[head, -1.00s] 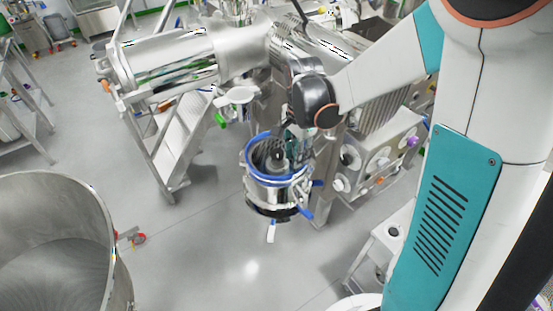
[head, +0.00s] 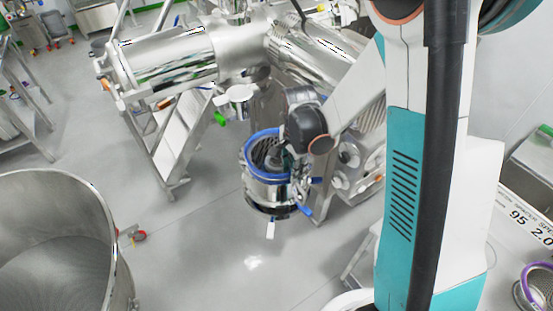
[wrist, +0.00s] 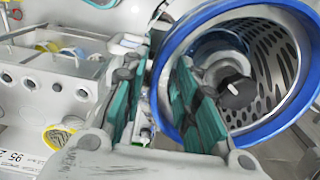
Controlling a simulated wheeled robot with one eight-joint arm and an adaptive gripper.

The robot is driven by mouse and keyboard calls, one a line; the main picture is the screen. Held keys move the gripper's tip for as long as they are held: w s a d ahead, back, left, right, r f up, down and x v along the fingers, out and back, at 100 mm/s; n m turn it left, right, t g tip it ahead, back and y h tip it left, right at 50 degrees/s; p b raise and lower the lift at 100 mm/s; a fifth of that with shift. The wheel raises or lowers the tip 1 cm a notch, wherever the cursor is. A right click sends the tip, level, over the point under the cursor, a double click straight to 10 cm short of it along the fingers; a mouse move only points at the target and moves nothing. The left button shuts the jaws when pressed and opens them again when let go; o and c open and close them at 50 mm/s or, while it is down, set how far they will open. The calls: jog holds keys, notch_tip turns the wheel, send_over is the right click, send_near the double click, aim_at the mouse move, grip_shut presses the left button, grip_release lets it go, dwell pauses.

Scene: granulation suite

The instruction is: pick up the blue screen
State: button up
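The blue screen is a slotted metal basket with a thick blue rim (head: 250,148). It sits in the top of a round steel housing in the middle of the head view. In the wrist view the blue rim (wrist: 224,13) and slotted wall fill the right side, with a dark round part inside. My gripper (wrist: 164,62) is open, its two teal fingers apart. The near left part of the rim lies between them in the picture, the right finger overlapping the basket opening. I cannot tell whether either finger touches. In the head view my wrist hides the fingers and the rim's right side.
The steel housing (head: 266,192) has blue clamp handles. A large steel machine (head: 175,62) stands behind, with steps below. A big open steel drum (head: 100,215) is at left. A purple-rimmed screen (head: 524,290) lies at lower right; a yellow-rimmed one (wrist: 58,138) shows in the wrist view.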

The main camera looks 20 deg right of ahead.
grip_shut()
jog(key=shift+r, duration=0.15)
